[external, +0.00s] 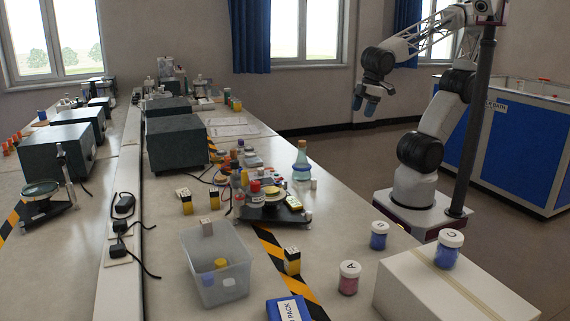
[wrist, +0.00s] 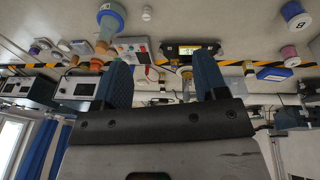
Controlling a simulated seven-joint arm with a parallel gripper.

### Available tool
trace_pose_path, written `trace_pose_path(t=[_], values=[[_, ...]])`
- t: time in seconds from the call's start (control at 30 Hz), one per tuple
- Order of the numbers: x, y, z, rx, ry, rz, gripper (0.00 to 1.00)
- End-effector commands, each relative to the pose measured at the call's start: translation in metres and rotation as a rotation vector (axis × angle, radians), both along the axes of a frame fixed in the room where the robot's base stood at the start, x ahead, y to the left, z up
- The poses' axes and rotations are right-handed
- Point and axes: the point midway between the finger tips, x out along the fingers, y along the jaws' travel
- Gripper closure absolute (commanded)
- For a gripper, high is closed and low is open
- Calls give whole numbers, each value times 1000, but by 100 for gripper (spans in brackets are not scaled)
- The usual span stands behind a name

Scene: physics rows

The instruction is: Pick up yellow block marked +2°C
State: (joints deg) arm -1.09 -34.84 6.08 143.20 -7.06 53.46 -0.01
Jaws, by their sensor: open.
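Several small yellow-and-dark blocks with pale tops stand on the bench in the external view. One block (external: 186,201) is left of the instrument stand, and another block (external: 292,261) is on the striped tape near the front. A yellow item (external: 221,263) lies inside the clear bin. The markings are too small to read, so I cannot tell which block says +2°C. My gripper (external: 366,100) is open and empty, raised beyond the bench's right edge, away from the blocks. Its two blue fingers show apart in the wrist view (wrist: 163,78).
The clear bin (external: 240,245) stands at the front. A white box (external: 420,295) is at front right. Bare bench lies between the bottle and the jars.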

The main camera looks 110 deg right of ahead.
Motion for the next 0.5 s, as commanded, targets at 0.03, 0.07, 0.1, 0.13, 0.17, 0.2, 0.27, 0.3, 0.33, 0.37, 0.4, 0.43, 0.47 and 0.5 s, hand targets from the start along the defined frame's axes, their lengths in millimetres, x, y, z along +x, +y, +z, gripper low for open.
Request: trace_pose_path(t=[0.03, 0.07, 0.1, 0.13, 0.17, 0.2, 0.27, 0.3, 0.33, 0.37, 0.4, 0.43, 0.47, 0.5], values=[[8, -2, -2, -36, 11, 33, 34], [13, -3, -4, -62, 17, 57, 34], [20, -5, -5, -100, 25, 92, 34], [26, -7, -7, -131, 31, 119, 34], [32, -8, -8, -162, 37, 148, 34], [41, -10, -10, -206, 45, 191, 34], [56, -11, -12, -274, 56, 257, 34], [66, -12, -15, -319, 65, 303, 34], [74, -12, -16, -353, 69, 337, 34], [82, -12, -18, -387, 76, 372, 34], [92, -12, -19, -432, 84, 420, 34], [100, -11, -21, -465, 88, 455, 34], [108, -10, -23, -498, 94, 490, 34], [120, -9, -25, -543, 99, 538, 34]])
